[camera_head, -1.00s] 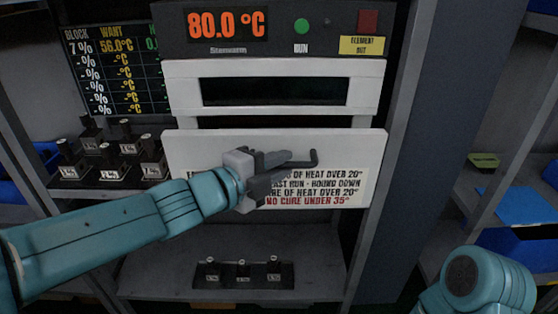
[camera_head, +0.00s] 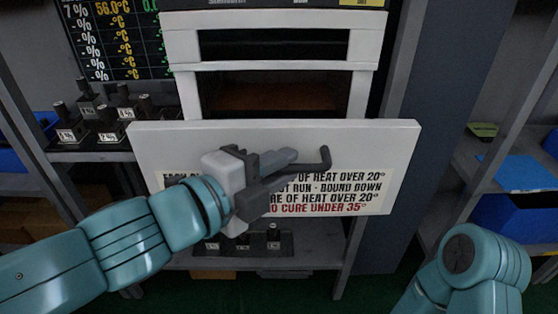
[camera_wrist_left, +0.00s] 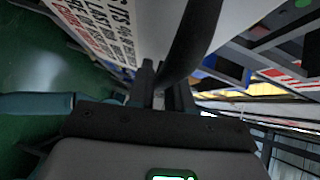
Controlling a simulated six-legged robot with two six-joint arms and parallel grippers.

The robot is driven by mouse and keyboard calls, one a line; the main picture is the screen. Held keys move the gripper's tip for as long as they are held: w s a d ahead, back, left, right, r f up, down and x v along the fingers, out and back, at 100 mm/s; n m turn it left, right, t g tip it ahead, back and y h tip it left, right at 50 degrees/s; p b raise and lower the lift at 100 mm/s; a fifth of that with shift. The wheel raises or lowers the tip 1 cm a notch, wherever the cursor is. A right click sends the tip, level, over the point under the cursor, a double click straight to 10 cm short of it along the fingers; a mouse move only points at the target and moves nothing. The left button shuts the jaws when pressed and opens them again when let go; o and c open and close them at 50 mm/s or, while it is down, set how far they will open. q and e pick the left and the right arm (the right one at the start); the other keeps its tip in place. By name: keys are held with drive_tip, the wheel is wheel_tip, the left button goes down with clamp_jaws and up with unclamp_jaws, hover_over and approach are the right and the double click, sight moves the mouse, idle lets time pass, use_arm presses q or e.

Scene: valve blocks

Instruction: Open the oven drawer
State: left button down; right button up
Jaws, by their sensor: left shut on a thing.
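The oven drawer's wide white front (camera_head: 395,150) stands out from the oven (camera_head: 184,95), and the dark inside shows above it. Printed text runs along its lower part. Its dark handle (camera_head: 325,157) crosses the front, partly hidden by my left gripper (camera_head: 283,166). My left gripper is shut on the handle. In the left wrist view, the dark handle (camera_wrist_left: 190,40) passes between the fingers (camera_wrist_left: 163,92), with the printed drawer front (camera_wrist_left: 115,30) beside it. My right gripper is out of view; only part of my right arm shows at bottom right.
Valve blocks (camera_head: 105,115) stand on a shelf at left, below a dark display board (camera_head: 115,40). Several more blocks (camera_head: 240,243) sit on the lower shelf under the drawer. A grey post (camera_head: 410,90) and a shelf with blue bins (camera_head: 510,215) are at right.

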use_arm(q)
drive_tip(key=c, duration=1.2)
unclamp_jaws()
drive_tip(key=shift+o, duration=0.2)
drive_tip(key=shift+s+a+r+p, duration=0.2)
drive_tip(key=shift+a+p, duration=0.1)
drive_tip(key=shift+p, duration=0.05)
drive_tip(key=p+v, duration=0.6)
drive_tip(key=v, duration=0.9)
drive_tip(key=shift+s+a+p, duration=0.15)
drive_tip(key=shift+s+p, duration=0.2)
